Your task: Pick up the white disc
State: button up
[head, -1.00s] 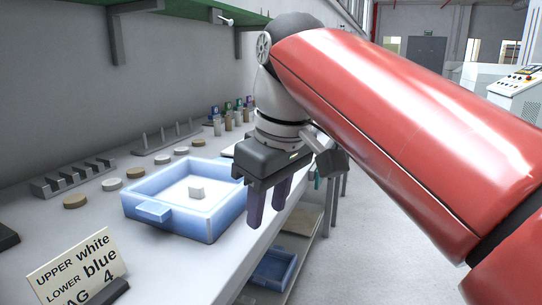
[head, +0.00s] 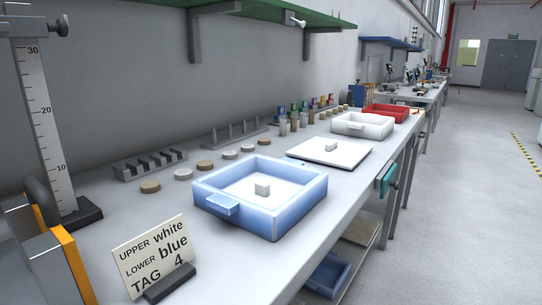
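Several small discs lie flat in a row on the workbench along the wall, behind the blue tray. A whitish disc (head: 183,174) lies second from the near end, between a tan disc (head: 150,186) and a brown disc (head: 206,165). Farther along are another whitish disc (head: 230,155), a pale disc (head: 247,149) and a tan disc (head: 262,143). I cannot tell which whitish one the task means. My gripper and arm are out of view.
A sign (head: 150,255) reads "UPPER white, LOWER blue, TAG 4". A slotted rack (head: 150,165) and a pegged rack (head: 235,134) stand by the wall. A green shelf (head: 250,14) hangs above.

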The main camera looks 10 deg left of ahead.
aim_at(228, 155)
jog(key=u, duration=1.25)
